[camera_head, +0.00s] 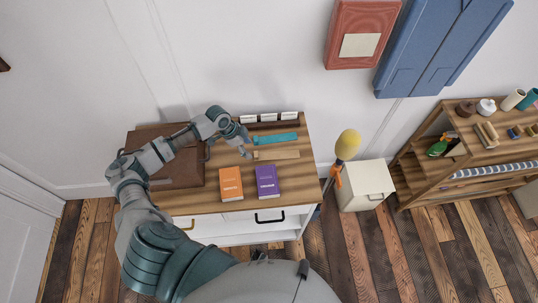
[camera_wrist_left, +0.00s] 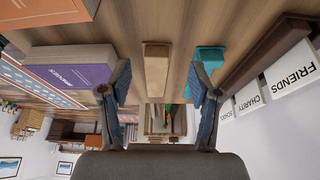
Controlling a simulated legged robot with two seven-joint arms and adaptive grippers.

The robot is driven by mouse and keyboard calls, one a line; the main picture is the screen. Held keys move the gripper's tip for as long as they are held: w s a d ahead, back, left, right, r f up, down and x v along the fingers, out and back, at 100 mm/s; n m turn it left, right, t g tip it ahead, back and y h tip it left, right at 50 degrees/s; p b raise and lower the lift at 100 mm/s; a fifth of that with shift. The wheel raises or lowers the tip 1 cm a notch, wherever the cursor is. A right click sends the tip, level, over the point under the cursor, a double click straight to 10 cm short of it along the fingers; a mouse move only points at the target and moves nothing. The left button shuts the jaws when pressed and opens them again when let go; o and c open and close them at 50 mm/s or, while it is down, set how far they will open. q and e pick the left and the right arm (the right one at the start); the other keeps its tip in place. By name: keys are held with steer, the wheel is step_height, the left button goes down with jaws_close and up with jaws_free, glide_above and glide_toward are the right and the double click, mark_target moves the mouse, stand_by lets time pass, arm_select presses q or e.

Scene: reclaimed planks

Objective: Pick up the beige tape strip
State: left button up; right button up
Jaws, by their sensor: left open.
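The beige tape strip (camera_head: 277,154) lies flat on the wooden top of the dresser (camera_head: 200,202), just in front of a teal strip (camera_head: 275,138). My left gripper (camera_head: 245,151) is over the dresser top, at the left end of the beige strip. In the left wrist view my left gripper (camera_wrist_left: 160,85) is open, with the beige strip (camera_wrist_left: 156,70) showing between its two fingers and nothing held. The teal strip (camera_wrist_left: 209,60) shows beyond the right finger there. My right gripper is not in view.
An orange book (camera_head: 231,184) and a purple book (camera_head: 267,182) lie in front of the strips. A brown leather case (camera_head: 180,170) lies to the left. A dark rack with white cards (camera_head: 270,119) stands behind. A white cabinet (camera_head: 364,184) stands to the right.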

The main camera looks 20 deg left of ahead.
mark_target(254, 154)
arm_select(q)
steer(key=x, duration=0.4)
steer(key=shift+d+f, duration=0.25)
steer(key=shift+d, duration=0.4)
steer(key=shift+a, duration=0.15)
steer(key=c, duration=0.9)
steer(key=shift+a, duration=0.2)
steer(key=shift+c, duration=0.2)
